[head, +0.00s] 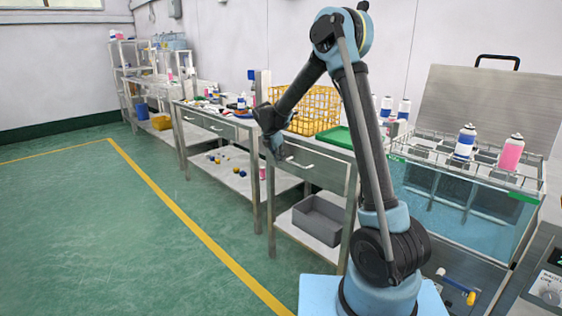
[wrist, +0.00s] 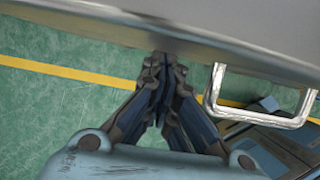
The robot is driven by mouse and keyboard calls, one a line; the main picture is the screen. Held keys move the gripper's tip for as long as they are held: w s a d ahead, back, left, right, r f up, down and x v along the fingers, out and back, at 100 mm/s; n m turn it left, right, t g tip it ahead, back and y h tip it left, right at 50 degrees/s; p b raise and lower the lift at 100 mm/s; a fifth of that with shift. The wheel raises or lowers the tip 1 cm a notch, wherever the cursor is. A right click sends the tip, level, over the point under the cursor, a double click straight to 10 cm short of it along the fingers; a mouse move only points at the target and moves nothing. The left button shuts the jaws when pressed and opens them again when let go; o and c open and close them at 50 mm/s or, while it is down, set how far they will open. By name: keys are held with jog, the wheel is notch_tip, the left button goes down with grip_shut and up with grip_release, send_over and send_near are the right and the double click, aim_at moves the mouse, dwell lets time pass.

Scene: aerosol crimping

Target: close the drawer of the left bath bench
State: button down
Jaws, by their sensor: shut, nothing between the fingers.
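The bench (head: 352,190) directly left of the water bath has a grey drawer front (head: 322,172) with a bar handle (head: 300,163). My gripper (head: 276,150) is at the left end of this drawer front, with its fingers pointing down. In the wrist view the fingertips (wrist: 164,62) are together and empty, close against the grey drawer front (wrist: 200,45). I cannot tell whether they touch it. The metal handle (wrist: 258,97) is to the right of the fingers, apart from them. How far the drawer stands out is hard to tell, as my arm covers part of the bench.
A yellow wire basket (head: 312,108) stands on the bench, and a grey bin (head: 317,220) is on its lower shelf. Another bench (head: 215,122) with drawers stands farther left. The water bath (head: 455,195) with spray cans is at right. Green floor (head: 90,220) at left is clear.

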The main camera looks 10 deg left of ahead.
jog(key=shift+w+d, duration=0.15)
jog(key=shift+d, duration=0.05)
jog(key=s+a+r, duration=0.5)
jog(key=s+r, duration=0.1)
jog(key=r, duration=0.3)
jog(key=s+d+r+m+g+y, duration=0.1)
jog(key=s+d+r+m, duration=0.1)
jog(key=s+d+m, duration=0.85)
jog(key=s+d+r+m, duration=0.3)
jog(key=s+d, duration=0.5)
jog(key=d, duration=0.8)
jog(key=s+d+f+m, duration=0.3)
jog(key=s+f+m, duration=0.1)
jog(key=s, duration=0.3)
jog(key=s+d+f+m+y, duration=0.1)
jog(key=s+d+f+m, duration=0.2)
jog(key=s, duration=0.4)
jog(key=s+d+f+m, duration=0.3)
jog(key=s+f+m, duration=0.3)
jog(key=s+m, duration=0.1)
jog(key=shift+s+d+y, duration=0.2)
jog(key=shift+s+y, duration=0.2)
jog(key=shift+s, duration=0.1)
